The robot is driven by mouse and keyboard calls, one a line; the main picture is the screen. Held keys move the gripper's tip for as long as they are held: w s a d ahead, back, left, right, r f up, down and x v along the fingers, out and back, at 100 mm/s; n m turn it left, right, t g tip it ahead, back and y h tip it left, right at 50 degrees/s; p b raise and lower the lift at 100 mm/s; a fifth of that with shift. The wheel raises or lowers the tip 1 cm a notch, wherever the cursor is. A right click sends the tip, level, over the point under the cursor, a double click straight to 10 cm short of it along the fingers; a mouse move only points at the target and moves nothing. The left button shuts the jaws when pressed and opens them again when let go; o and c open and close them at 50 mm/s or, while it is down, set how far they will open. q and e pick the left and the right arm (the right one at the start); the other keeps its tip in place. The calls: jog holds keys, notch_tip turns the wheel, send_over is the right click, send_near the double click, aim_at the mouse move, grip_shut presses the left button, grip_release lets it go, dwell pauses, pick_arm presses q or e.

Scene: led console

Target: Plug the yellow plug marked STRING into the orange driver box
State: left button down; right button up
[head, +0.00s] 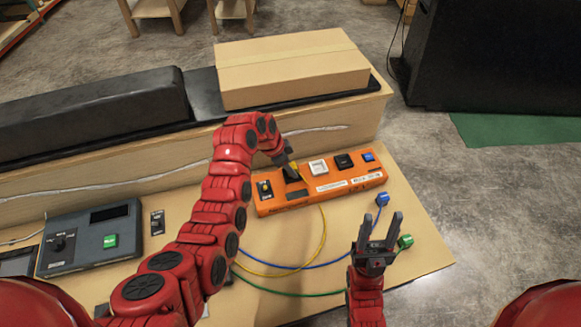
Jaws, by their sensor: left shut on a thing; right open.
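The orange driver box (285,208) lies on the tan bench, with white, black and blue parts along its top and a yellow part at its left end. My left gripper (291,172) is at the left half of the box, shut on the yellow plug (294,165). Its fingers hide most of the plug, so I cannot tell whether it is in the box or above it. The yellow cable (324,232) curves from there down over the bench. My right gripper (381,228) is open and empty, in front of the box's right end.
A blue plug (382,199) and a green plug (405,241) lie on either side of my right gripper, with their cables on the bench. A grey console (84,257) stands at the left. A cardboard box (290,70) sits on the raised back ledge.

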pick_arm(q)
jog(key=shift+s+f+b, duration=0.2)
jog(key=shift+f+b, duration=0.1)
jog(key=shift+b, duration=0.2)
dwell(0.4)
jog(key=c, duration=0.6)
grip_release()
jog(key=shift+f, duration=0.1)
jog(key=shift+c, duration=0.2)
jog(key=shift+o, duration=1)
jog(key=shift+r, duration=0.35)
jog(key=shift+w+r, duration=0.2)
jog(key=shift+r, duration=3.15)
jog(key=shift+s+f, duration=0.1)
